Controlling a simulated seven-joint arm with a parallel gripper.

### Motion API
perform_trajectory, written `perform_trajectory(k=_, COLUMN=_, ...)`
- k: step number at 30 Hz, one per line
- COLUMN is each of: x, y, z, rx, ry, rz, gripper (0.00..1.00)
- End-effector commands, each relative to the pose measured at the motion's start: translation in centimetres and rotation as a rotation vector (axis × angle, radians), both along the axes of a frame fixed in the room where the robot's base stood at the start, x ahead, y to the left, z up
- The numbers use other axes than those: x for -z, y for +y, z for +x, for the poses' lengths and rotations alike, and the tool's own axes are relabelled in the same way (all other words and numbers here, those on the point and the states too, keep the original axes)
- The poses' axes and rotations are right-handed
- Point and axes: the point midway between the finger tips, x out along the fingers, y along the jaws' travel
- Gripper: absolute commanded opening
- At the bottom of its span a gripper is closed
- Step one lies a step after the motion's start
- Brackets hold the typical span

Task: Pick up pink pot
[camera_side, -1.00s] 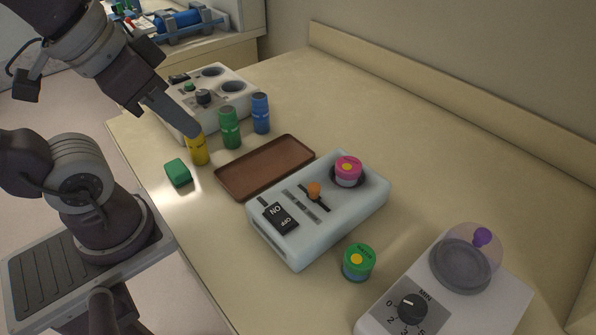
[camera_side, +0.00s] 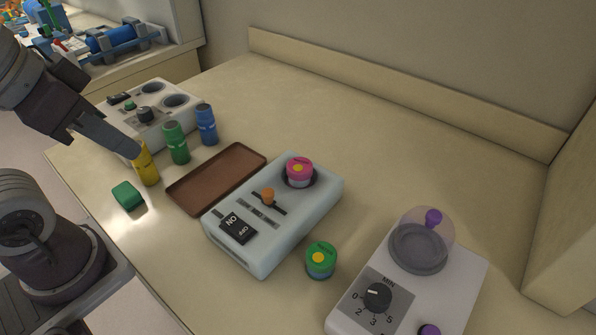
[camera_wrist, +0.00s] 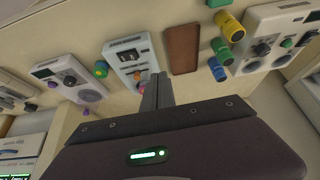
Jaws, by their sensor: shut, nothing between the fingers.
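The pink pot (camera_side: 299,170) sits upright in the round recess at the far right end of the pale blue switch box (camera_side: 262,251). It has a pink lid with a yellow dot. My gripper (camera_side: 134,150) is shut and empty, up at the left near the yellow bottle, well apart from the pink pot. In the wrist view my closed fingers (camera_wrist: 157,80) reach up in the middle, and the pink pot (camera_wrist: 142,87) shows partly hidden just left of them.
A brown tray (camera_side: 174,199) lies left of the box. Yellow (camera_side: 146,168), green (camera_side: 177,143) and blue (camera_side: 206,124) bottles stand behind it, by a white device (camera_side: 180,112). A green-lidded pot (camera_side: 321,259) and a timer unit with a dome (camera_side: 345,318) are at right. The back of the table is clear.

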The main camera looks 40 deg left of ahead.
Motion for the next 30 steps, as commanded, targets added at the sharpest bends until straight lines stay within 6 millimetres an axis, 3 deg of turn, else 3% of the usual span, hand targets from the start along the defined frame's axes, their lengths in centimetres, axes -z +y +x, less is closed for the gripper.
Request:
perform_trajectory(k=14, x=0.0, y=0.0, z=0.0, rx=0.0, ry=0.0, rz=0.0, gripper=0.0)
perform_trajectory(k=25, x=0.0, y=0.0, z=0.0, rx=0.0, ry=0.0, rz=0.0, gripper=0.71)
perform_trajectory(k=30, x=0.0, y=0.0, z=0.0, rx=0.0, ry=0.0, rz=0.0, gripper=0.71)
